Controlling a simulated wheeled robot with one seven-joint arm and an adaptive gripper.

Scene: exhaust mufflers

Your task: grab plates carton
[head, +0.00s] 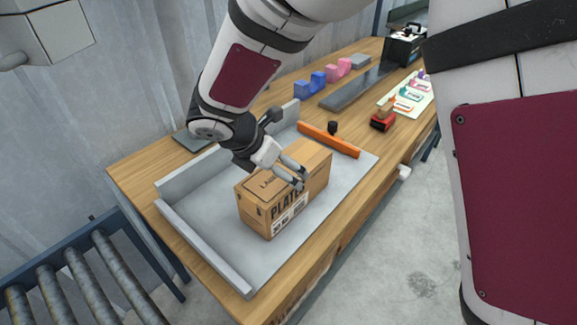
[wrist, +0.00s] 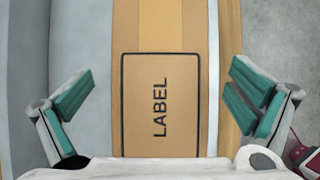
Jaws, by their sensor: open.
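The plates carton (head: 262,213) is a brown cardboard box with "PLATE" printed on its side. It stands on a grey metal tray (head: 225,262) on the wooden table. My gripper (head: 298,181) is over the carton's top, with its fingers pointing down toward it. In the wrist view the carton's top (wrist: 160,70) with a "LABEL" frame lies between the fingers of my gripper (wrist: 158,105). The fingers are spread wide, with a gap on each side of the box. The gripper holds nothing. My wrist hides part of the carton's top in the head view.
An orange bar (head: 330,140) lies on the tray behind the carton. Pink and blue blocks (head: 318,82) stand farther back. A roller conveyor (head: 85,285) is at the lower left.

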